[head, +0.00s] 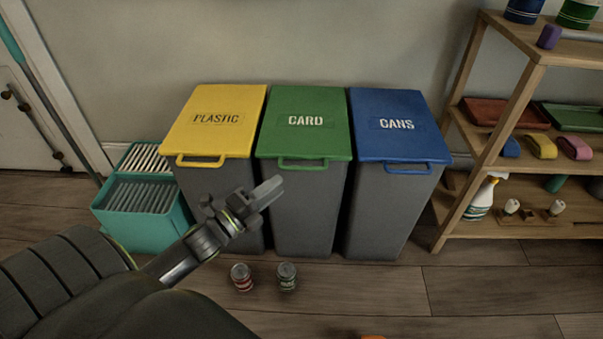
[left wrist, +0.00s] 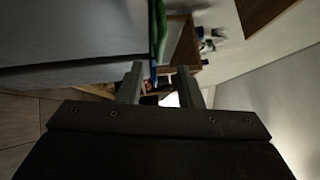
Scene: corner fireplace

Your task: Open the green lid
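The green lid (head: 305,122), marked CARD, lies shut on the middle grey bin (head: 303,205). Its green handle (head: 303,164) sticks out at the front edge. My left gripper (head: 272,190) is in front of the bins, just below and left of that handle in the head view, and apart from it. In the left wrist view its two fingers (left wrist: 160,84) stand apart with nothing held between them. A green strip (left wrist: 157,28), which looks like the lid's edge, shows beyond the fingers there. My right gripper is not in view.
A yellow PLASTIC lid (head: 215,118) and a blue CANS lid (head: 395,123) flank the green one. A teal crate (head: 150,228) stands left, a wooden shelf (head: 530,160) right. Two cans, red (head: 241,278) and green (head: 287,277), stand on the floor in front.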

